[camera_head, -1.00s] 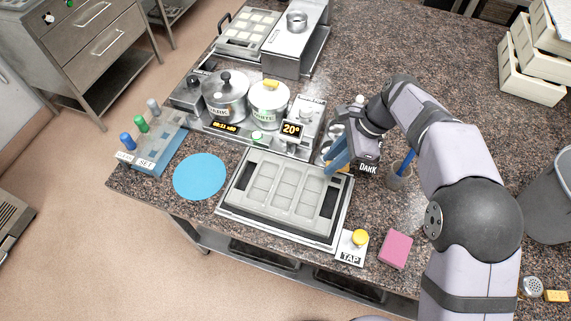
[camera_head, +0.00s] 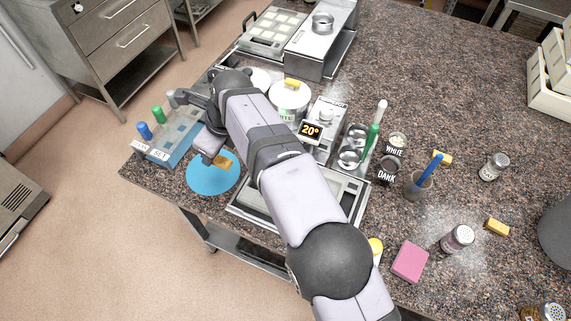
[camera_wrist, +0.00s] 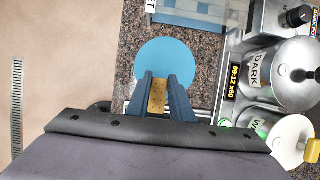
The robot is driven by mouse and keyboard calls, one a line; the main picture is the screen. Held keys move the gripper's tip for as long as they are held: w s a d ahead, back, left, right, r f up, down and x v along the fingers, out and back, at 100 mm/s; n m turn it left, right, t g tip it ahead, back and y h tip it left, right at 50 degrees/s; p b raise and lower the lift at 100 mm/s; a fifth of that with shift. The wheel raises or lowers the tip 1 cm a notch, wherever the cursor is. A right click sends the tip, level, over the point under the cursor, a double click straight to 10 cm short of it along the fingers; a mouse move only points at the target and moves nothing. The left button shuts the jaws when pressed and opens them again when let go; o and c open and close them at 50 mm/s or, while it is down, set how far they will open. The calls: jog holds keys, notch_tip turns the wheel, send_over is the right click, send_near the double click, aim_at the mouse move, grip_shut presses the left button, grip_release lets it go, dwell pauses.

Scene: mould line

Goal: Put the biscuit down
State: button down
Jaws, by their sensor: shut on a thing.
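The biscuit (camera_wrist: 158,98) is golden yellow and sits between the two blue fingers of my gripper (camera_wrist: 160,90) in the wrist view. My gripper is shut on it. In the head view the biscuit (camera_head: 223,163) shows below my gripper (camera_head: 216,156), over the round blue mat (camera_head: 208,182). The mat (camera_wrist: 165,58) lies beyond the fingertips in the wrist view and looks bare. From these views I cannot tell how high the biscuit is above the mat.
The mould tray (camera_head: 240,205) is partly hidden under my arm. A rack with coloured pegs (camera_head: 180,137) stands behind the mat. A lidded pot (camera_head: 289,100) and the 20° unit (camera_head: 322,130) stand to the right. The table's front edge is close to the mat.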

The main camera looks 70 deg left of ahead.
aim_at(226, 162)
jog(key=shift+w+f+p, duration=0.1)
jog(key=shift+f+p, duration=1.55)
jog(key=shift+f, duration=3.35)
jog(key=shift+f, duration=0.15)
jog(key=c, duration=1.6)
grip_release()
jog(key=shift+o, duration=0.2)
jog(key=shift+b+v, duration=1.75)
jog(key=shift+v, duration=4.4)
